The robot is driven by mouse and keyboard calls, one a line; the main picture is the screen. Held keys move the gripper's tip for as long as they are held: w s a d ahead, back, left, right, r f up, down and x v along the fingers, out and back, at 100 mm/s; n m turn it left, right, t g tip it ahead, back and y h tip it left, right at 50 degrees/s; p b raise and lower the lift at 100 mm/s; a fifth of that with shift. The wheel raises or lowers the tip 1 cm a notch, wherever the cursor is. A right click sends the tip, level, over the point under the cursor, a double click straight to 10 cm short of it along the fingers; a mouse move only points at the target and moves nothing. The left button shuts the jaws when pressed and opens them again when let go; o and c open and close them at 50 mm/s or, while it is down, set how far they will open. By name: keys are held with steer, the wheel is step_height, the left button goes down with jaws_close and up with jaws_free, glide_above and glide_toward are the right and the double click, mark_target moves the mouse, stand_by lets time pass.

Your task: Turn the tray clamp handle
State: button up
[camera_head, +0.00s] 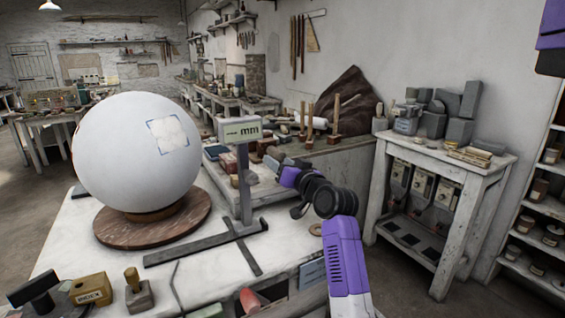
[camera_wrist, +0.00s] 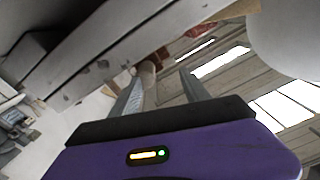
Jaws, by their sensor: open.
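I cannot make out for certain which part is the tray clamp handle. A pinkish-red cylinder (camera_head: 251,300) lies at the near edge of the white bench, and a wooden knob on a grey block (camera_head: 136,290) stands left of it. My gripper (camera_wrist: 161,76) is open, its two grey fingers apart. A pale rounded piece with a reddish-brown end (camera_wrist: 148,80) shows between or behind the fingers; I cannot tell its distance. In the head view my purple arm reaches over the right side of the bench; the fingertips are not clear there.
A large white sphere (camera_head: 137,150) rests on a round wooden turntable (camera_head: 150,226). A post with a "mm" display (camera_head: 241,130) stands between it and my arm. A yellow box (camera_head: 91,289) sits at front left. A side table (camera_head: 445,160) holding grey blocks stands right, with floor between.

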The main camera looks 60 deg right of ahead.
mark_target(282, 158)
steer(key=shift+a+b, duration=0.2)
steer(key=shift+b, duration=0.1)
steer(key=shift+s+d+n, duration=0.1)
steer(key=shift+s+n, duration=0.25)
steer(key=shift+n, duration=0.15)
steer(key=shift+s+d+f+n+g+h, duration=0.15)
steer(key=shift+s+d+n+h, duration=0.1)
steer(key=shift+s+d+n, duration=0.25)
steer(key=shift+s+d+n+g+h, duration=0.2)
steer(key=shift+s+d+h, duration=0.1)
steer(key=shift+s, duration=0.4)
steer(key=shift+f+n+y, duration=0.1)
steer(key=shift+n+y, duration=0.15)
steer(key=shift+n, duration=0.05)
steer(key=shift+w, duration=0.15)
steer(key=shift+p+x, duration=0.7)
steer(key=shift+x, duration=3.05)
jaws_close()
